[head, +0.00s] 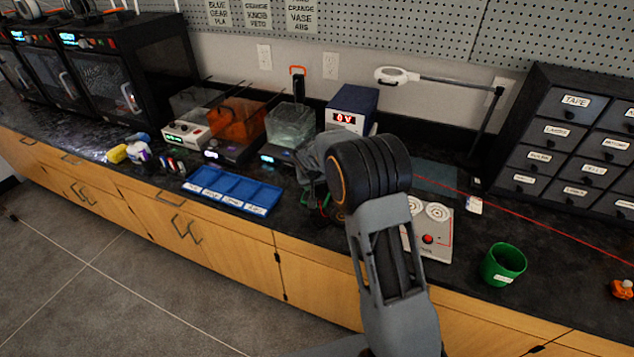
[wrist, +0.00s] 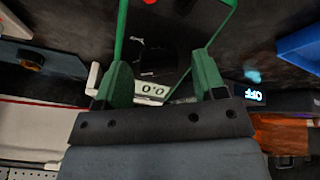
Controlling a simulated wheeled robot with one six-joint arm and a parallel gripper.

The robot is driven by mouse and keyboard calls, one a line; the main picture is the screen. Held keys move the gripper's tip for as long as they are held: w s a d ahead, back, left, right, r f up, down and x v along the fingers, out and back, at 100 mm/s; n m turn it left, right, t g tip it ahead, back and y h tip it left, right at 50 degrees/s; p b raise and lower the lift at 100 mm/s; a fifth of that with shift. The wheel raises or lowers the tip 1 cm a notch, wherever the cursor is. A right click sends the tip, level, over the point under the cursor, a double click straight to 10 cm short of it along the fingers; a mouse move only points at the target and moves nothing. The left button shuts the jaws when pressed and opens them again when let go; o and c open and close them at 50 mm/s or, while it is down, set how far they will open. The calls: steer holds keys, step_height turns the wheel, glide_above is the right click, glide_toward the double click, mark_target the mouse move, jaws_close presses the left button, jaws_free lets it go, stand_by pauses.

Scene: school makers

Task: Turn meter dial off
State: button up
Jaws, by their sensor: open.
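The meter in the wrist view has a black face, thin green edges and a pale display reading 0.0 (wrist: 152,90). Its dark dial (wrist: 156,62) lies on the face, seen beyond and between my fingertips; its pointer setting is too dark to read. My gripper (wrist: 163,72) is open with nothing between its green fingers, above the meter; contact with the dial cannot be told. In the head view my arm and gripper hide most of the meter, leaving only small red and green parts beside them.
A blue power supply (head: 352,104) showing 0 V stands behind my gripper. A blue divided tray (head: 232,190) lies to the left. A white panel with a red button (head: 428,240) and a green cup (head: 503,264) stand to the right. Drawers (head: 573,140) stand at the back right.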

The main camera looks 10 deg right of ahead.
steer(key=shift+c, duration=0.3)
steer(key=c, duration=0.8)
steer(key=shift+c, duration=0.3)
steer(key=n+p, duration=0.1)
steer(key=n, duration=0.5)
steer(key=shift+a, duration=0.1)
steer(key=n+p, duration=0.2)
steer(key=n, duration=0.3)
steer(key=shift+a+n, duration=0.1)
steer(key=shift+n, duration=0.2)
steer(key=shift+n+p, duration=0.3)
steer(key=shift+p, duration=0.05)
steer(key=o, duration=0.9)
